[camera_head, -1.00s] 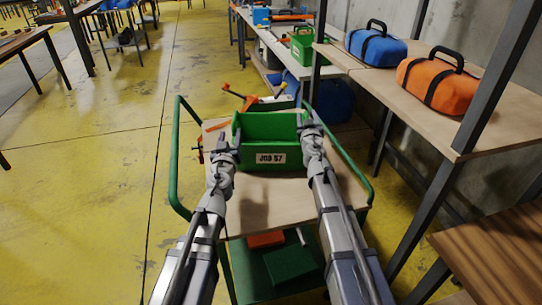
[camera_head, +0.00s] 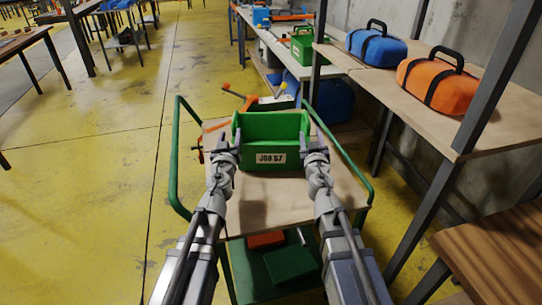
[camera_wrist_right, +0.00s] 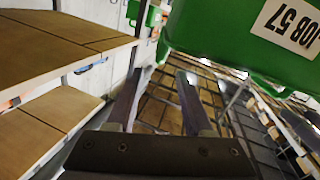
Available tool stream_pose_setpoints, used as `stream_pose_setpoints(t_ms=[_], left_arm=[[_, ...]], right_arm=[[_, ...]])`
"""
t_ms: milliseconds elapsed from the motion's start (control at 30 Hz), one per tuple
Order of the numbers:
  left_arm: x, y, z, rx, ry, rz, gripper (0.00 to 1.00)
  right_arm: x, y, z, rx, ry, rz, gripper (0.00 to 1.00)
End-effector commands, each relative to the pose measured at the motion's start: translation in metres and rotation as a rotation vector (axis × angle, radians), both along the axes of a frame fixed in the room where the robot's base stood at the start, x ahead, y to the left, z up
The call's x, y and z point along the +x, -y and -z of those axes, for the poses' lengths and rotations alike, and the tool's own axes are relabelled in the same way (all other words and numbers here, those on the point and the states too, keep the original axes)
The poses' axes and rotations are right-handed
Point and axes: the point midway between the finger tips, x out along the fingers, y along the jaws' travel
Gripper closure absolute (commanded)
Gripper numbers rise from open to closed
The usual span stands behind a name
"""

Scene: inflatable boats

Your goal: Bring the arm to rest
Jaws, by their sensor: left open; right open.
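A green bin (camera_head: 271,139) with a white label reading "JOB 57" stands on the wooden top of the green-framed cart (camera_head: 270,206). My left gripper (camera_head: 222,143) is open at the bin's left side. My right gripper (camera_head: 312,142) is open at the bin's right side. In the right wrist view, the two fingers of my right gripper (camera_wrist_right: 160,90) are apart with nothing between them. The labelled green bin (camera_wrist_right: 240,40) fills the upper right of that view. From the head view I cannot tell whether the fingers touch the bin.
The cart's lower shelf holds a green box (camera_head: 290,263) and an orange item (camera_head: 266,239). An orange bag (camera_head: 437,84) and a blue bag (camera_head: 376,47) sit on the bench at right. Yellow floor (camera_head: 90,200) is open at left.

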Motion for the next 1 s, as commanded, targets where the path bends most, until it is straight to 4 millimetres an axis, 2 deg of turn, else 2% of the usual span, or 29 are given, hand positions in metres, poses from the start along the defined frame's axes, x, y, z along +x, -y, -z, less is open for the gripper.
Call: stream_pose_setpoints(t_ms=[367,467,567,667,767,867,1000], left_arm=[[0.0,0.0,-0.001,0.0,0.0,-0.002,0.48],[-0.003,-0.004,-0.011,0.008,-0.006,-0.036,0.48],[-0.012,-0.018,-0.028,0.032,-0.046,-0.141,0.48],[-0.032,-0.036,-0.037,0.079,-0.176,-0.281,0.48],[-0.063,-0.044,-0.028,0.144,-0.399,-0.375,0.48],[-0.106,-0.036,-0.011,0.221,-0.682,-0.379,0.48],[-0.179,-0.003,0.006,0.337,-1.091,-0.215,0.48]], right_arm=[[0.0,0.0,-0.001,0.0,-0.001,0.002,0.48],[-0.003,0.005,-0.011,0.004,-0.006,0.037,0.48],[-0.012,0.019,-0.028,0.011,-0.044,0.141,0.48],[-0.032,0.036,-0.037,0.016,-0.165,0.287,0.48],[-0.064,0.044,-0.027,0.007,-0.374,0.4,0.48],[-0.106,0.036,-0.011,-0.017,-0.642,0.441,0.48],[-0.18,0.002,0.006,-0.074,-1.05,0.359,0.48]])
